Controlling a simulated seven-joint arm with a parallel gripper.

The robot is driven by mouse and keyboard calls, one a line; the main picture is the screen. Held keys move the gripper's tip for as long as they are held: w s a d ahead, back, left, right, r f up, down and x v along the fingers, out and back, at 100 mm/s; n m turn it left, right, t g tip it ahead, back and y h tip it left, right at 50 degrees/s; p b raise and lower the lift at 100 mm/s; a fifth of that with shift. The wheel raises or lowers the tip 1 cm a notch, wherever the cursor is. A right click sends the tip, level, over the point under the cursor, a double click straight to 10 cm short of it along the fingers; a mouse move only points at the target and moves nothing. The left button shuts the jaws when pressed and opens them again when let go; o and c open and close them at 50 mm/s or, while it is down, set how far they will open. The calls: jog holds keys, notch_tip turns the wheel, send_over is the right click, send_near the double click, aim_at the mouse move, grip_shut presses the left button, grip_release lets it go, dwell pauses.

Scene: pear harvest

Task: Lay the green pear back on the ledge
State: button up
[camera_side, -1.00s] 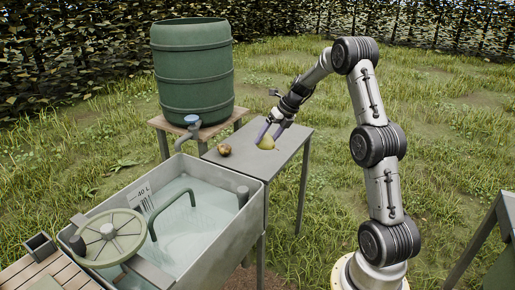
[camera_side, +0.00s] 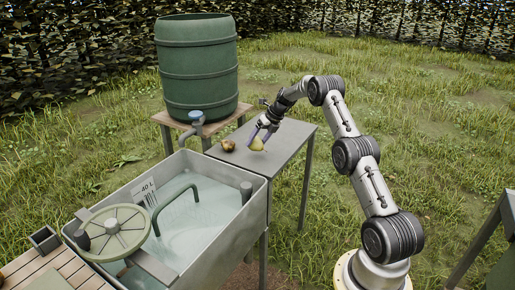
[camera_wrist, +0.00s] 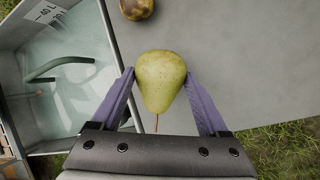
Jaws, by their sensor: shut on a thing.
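The green pear (camera_side: 257,145) is between the purple fingers of my gripper (camera_side: 260,135), over the grey ledge (camera_side: 285,150). In the wrist view the pear (camera_wrist: 160,80) has its broad end away from my palm and its stem toward it. Both fingertips of my gripper (camera_wrist: 160,82) touch its sides. The grey ledge (camera_wrist: 245,65) is under it. I cannot tell whether the pear touches the surface or hangs just above it.
A brown, spotted fruit (camera_side: 228,145) lies on the ledge to the left, also in the wrist view (camera_wrist: 136,8). A water-filled tub (camera_side: 215,225) adjoins the ledge on the left. A green barrel (camera_side: 197,70) stands behind. The ledge's right part is bare.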

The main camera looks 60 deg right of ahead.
aim_at(258, 147)
jog(key=shift+f, duration=1.55)
jog(key=shift+f, duration=0.15)
jog(key=o, duration=1.6)
jog(key=shift+c, duration=0.2)
